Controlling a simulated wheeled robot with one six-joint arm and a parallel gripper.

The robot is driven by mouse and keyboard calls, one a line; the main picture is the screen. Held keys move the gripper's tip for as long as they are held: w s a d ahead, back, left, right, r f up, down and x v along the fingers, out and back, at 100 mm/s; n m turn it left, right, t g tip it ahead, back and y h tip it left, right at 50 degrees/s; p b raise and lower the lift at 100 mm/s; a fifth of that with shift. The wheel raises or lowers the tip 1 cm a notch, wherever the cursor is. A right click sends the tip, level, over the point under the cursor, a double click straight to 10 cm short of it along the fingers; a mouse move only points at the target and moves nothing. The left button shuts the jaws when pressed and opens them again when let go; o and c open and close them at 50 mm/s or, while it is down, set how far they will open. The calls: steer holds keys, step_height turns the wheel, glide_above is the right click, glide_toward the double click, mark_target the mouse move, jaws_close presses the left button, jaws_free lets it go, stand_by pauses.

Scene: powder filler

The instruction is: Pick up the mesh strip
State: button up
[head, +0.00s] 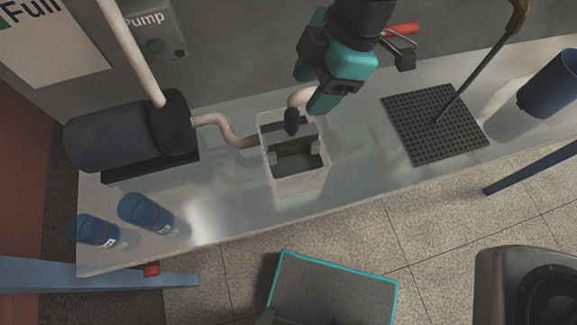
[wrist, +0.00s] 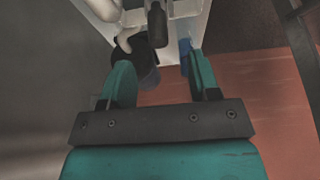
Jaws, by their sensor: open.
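My gripper (head: 313,84) hangs above and behind the open white box (head: 300,181) in the head view. In the wrist view its two teal fingers (wrist: 160,68) stand wide apart with nothing between them. A dark greenish strip (head: 296,148) lies inside the box, between small grey holders. It may be the mesh strip, but its weave is too small to tell. A dark nozzle (head: 292,121) on a pale hose hangs over the box's back part. The nozzle also shows in the wrist view (wrist: 157,25), beyond the fingertips. The strip cannot be made out there.
A pump (head: 120,135) stands left of the box, joined by a hose. Two blue cups (head: 98,231) (head: 145,212) stand at the front left. A black perforated mat (head: 420,125) with a rod lies right, near a blue container (head: 550,85). The bench in front of the box is clear.

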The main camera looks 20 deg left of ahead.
mark_target(294, 117)
steer(key=p+x, duration=0.1)
steer(key=x, duration=0.3)
steer(key=shift+s+r, duration=0.1)
steer(key=x, duration=0.1)
steer(key=p+x, duration=0.2)
steer(key=shift+s+a+f, duration=0.15)
steer(key=shift+s+f, duration=0.1)
steer(key=shift+s, duration=0.1)
steer(key=shift+a+f+p, duration=0.15)
steer(key=shift+f+p, duration=0.2)
steer(key=shift+f, duration=0.2)
steer(key=shift+s, duration=0.1)
jaws_close()
